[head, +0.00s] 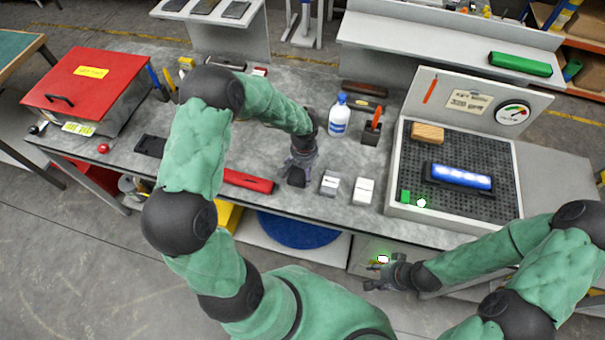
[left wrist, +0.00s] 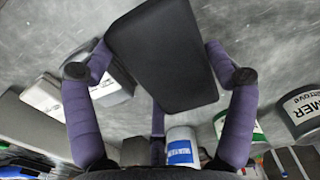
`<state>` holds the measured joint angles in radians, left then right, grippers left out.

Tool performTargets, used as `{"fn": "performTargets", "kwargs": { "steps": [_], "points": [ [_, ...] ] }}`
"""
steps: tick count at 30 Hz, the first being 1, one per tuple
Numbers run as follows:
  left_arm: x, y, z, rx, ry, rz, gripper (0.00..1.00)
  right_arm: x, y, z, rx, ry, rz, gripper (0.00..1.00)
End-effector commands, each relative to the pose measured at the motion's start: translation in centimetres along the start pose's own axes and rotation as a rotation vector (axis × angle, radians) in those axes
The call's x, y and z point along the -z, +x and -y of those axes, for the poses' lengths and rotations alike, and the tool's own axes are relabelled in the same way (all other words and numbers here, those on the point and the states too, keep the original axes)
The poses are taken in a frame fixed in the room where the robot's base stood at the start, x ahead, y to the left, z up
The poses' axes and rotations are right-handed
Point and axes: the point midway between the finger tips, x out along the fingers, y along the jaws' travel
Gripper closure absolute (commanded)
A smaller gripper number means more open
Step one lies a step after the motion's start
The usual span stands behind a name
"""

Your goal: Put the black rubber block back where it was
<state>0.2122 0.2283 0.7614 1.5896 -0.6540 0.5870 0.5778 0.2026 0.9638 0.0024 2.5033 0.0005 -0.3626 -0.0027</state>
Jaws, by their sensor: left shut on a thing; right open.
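The black rubber block (head: 297,179) is at my left gripper (head: 301,163), near the front edge of the grey workbench. In the left wrist view the block (left wrist: 168,58) is a dark, smooth slab between the purple fingers of the left gripper (left wrist: 160,75), which is shut on it. I cannot tell whether its lower end touches the bench. My right gripper (head: 377,287) is open and empty, low in front of the bench. The place where the block was is not marked in these views.
Two pale blocks (head: 330,183) (head: 364,190) stand just right of the held block, and a red bar (head: 248,181) lies to its left. A white bottle (head: 339,115) with a blue cap stands behind. The perforated booth floor (head: 415,170) is at the right, a red-lidded box (head: 88,80) at far left.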

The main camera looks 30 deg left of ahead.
Motion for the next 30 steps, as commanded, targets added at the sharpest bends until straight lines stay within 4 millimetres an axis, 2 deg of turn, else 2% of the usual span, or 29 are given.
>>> {"fn": "performTargets", "kwargs": {
  "steps": [3, 9, 22, 23, 24, 30],
  "points": [
    [0.5, 0.9, 0.7, 0.0, -0.003, 0.001, 0.46, 0.0, 0.0, 0.0, 0.0, 0.0, 0.0, 0.51],
    [0.4, 3.6, 0.5, 0.0, -0.001, 0.001, 0.46, 0.0, 0.0, 0.0, 0.0, 0.0, 0.0, 0.51],
    [0.5, 4.2, 0.5, 0.0, -0.001, -0.001, 0.46, 0.0, 0.5, -0.2, 0.0, 0.0, 0.0, 0.51],
    [0.4, 4.1, 0.5, 0.0, -0.001, 0.0, 0.07, 0.0, 0.4, -0.1, 0.0, 0.0, 0.0, 0.51],
    [0.4, 4.1, 0.5, 0.0, -0.001, 0.0, 0.0, 0.0, 0.3, -0.1, 0.0, 0.0, 0.0, 0.51],
    [0.4, 4.0, 0.5, 0.0, -0.001, 0.0, 0.0, 0.0, 0.3, -0.1, 0.0, 0.0, 0.0, 0.51]
  ]
}}
